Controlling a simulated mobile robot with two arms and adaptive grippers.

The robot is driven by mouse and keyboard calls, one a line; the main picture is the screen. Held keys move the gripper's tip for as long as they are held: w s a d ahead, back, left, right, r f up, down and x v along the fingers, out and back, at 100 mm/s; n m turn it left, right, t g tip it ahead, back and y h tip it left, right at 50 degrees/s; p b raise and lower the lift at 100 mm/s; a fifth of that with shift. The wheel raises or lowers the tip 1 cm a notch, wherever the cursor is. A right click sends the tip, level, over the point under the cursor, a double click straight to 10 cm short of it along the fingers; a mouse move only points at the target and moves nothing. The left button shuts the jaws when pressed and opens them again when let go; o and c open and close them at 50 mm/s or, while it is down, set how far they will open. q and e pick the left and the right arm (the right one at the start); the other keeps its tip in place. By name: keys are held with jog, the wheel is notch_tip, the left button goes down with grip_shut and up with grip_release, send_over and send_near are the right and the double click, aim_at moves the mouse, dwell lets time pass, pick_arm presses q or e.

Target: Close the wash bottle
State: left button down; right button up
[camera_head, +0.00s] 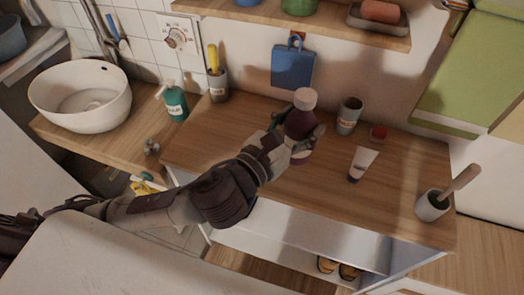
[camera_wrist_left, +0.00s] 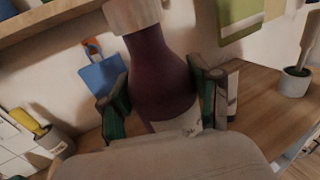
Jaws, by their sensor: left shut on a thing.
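The wash bottle (camera_head: 299,122) is dark purple, with a pale pinkish cap (camera_head: 305,98) on its top. It stands nearly upright over the wooden counter. My left gripper (camera_head: 297,134) is shut on the bottle's body, with a finger on each side. In the left wrist view the bottle (camera_wrist_left: 160,75) fills the middle between the green-padded fingers (camera_wrist_left: 165,103), and its cap (camera_wrist_left: 133,14) is cut by the top edge. A pale label shows low on the body. I cannot tell how firmly the cap sits. My right gripper is not in view.
A teal soap bottle (camera_head: 174,101) and a white basin (camera_head: 82,96) are at the left. A shelf (camera_head: 310,24) hangs above.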

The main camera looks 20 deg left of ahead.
pick_arm(q)
jog(key=w+a+f+b, duration=0.2)
jog(key=w+a+f, duration=0.4)
jog(key=a, duration=0.3)
jog(key=shift+w+a+f, duration=0.2)
jog(key=shift+a+f, duration=0.15)
jog(key=shift+f, duration=0.15)
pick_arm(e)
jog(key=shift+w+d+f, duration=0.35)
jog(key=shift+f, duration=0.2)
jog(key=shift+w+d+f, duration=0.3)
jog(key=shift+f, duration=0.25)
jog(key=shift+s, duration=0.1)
pick_arm(q)
notch_tip(320, 180, down, 4)
jog(key=shift+f+b, duration=0.1)
jog(key=shift+b, duration=0.65)
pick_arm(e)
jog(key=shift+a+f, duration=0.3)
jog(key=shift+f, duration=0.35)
